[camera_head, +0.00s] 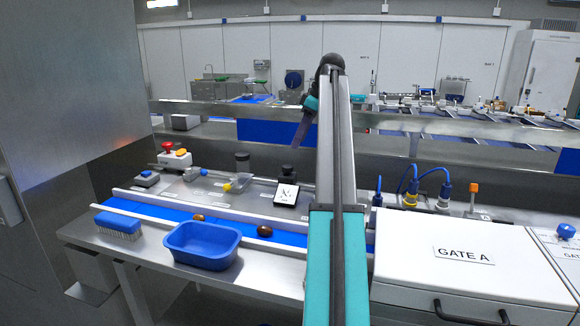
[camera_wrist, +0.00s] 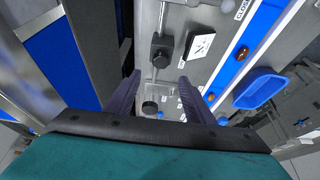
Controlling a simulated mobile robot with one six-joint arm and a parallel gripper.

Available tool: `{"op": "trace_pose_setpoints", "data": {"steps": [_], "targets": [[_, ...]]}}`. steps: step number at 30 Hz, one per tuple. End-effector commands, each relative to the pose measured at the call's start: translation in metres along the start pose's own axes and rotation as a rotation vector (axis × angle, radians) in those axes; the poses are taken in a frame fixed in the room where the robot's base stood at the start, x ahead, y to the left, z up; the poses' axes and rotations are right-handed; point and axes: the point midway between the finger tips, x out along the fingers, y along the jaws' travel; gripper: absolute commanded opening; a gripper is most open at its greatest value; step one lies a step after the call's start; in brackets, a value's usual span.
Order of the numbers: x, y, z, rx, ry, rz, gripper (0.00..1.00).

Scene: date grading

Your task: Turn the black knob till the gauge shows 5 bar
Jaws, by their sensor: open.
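The black knob (camera_head: 287,174) stands behind the square white gauge (camera_head: 287,193) on the steel bench, right of centre-left. The gauge's dark needle shows, but its numbers are too small to read. In the wrist view the knob (camera_wrist: 160,52) is a dark block on a pipe, with the tilted white gauge (camera_wrist: 201,45) to its right. My gripper (camera_wrist: 157,79) is open, with its two purple fingers apart and nothing between them. In the head view my gripper (camera_head: 299,144) hangs above the bench, clear of the knob, fingers pointing down.
A blue belt (camera_head: 150,209) with brown dates (camera_head: 265,231) runs in front of the gauge. A blue tub (camera_head: 203,246) and a brush (camera_head: 118,227) sit at the near edge. A clear jar with a dark lid (camera_head: 242,157) stands left of the knob. The GATE A box (camera_head: 470,265) is at right.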

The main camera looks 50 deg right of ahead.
Motion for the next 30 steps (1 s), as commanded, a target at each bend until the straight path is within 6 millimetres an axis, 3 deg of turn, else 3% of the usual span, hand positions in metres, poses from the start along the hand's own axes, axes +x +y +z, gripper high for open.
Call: {"op": "trace_pose_setpoints", "data": {"steps": [30], "targets": [[0.098,-0.001,-0.002,-0.002,0.0,-0.001,0.48]]}}
